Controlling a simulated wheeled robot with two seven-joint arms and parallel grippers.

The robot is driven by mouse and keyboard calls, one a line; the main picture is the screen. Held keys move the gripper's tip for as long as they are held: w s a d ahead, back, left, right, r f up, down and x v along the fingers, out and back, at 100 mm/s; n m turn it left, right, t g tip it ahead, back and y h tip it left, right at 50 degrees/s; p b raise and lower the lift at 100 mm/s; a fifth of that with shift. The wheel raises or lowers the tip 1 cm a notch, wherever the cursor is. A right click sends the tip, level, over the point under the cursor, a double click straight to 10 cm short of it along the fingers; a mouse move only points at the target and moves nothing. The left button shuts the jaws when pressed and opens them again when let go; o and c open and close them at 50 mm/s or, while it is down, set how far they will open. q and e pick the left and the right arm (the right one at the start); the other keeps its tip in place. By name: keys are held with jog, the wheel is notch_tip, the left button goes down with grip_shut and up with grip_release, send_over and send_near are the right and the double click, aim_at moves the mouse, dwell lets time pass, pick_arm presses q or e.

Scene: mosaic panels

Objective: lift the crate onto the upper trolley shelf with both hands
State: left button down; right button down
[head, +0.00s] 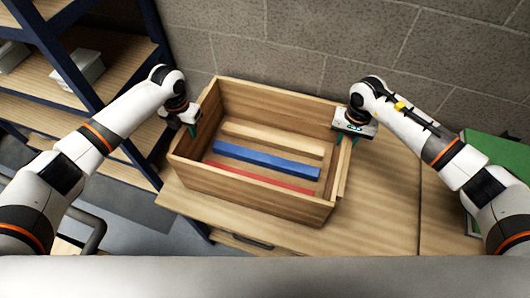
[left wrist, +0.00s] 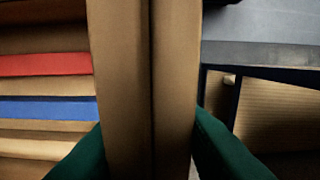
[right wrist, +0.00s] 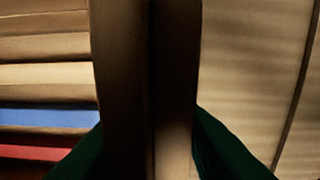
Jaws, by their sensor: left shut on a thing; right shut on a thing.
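The wooden crate (head: 250,196) is an open box in the middle of the head view, over a wooden worktop (head: 385,215). Its left end reaches past the worktop's left edge; I cannot tell whether its base touches the top. Inside lie a pale wood bar (head: 272,140), a blue bar (head: 268,160) and a thin red bar (head: 262,180). My left gripper (head: 191,124) is shut on the crate's left wall, which shows between its green fingers in the left wrist view (left wrist: 125,80). My right gripper (head: 347,138) is shut on the right wall, also seen in the right wrist view (right wrist: 120,80).
A blue-framed rack (head: 62,68) with wooden shelves and pale boxes stands at the left. A grey metal rail (head: 95,232) shows at lower left, possibly the trolley's. A block wall (head: 300,45) is close behind the crate. A green object (head: 495,160) lies at the right.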

dwell(0.4)
pick_arm(q)
jog(key=shift+w+r, duration=0.2)
jog(key=shift+r, duration=0.1)
pick_arm(e)
jog(key=shift+w+r, duration=0.2)
jog(key=shift+r, duration=0.1)
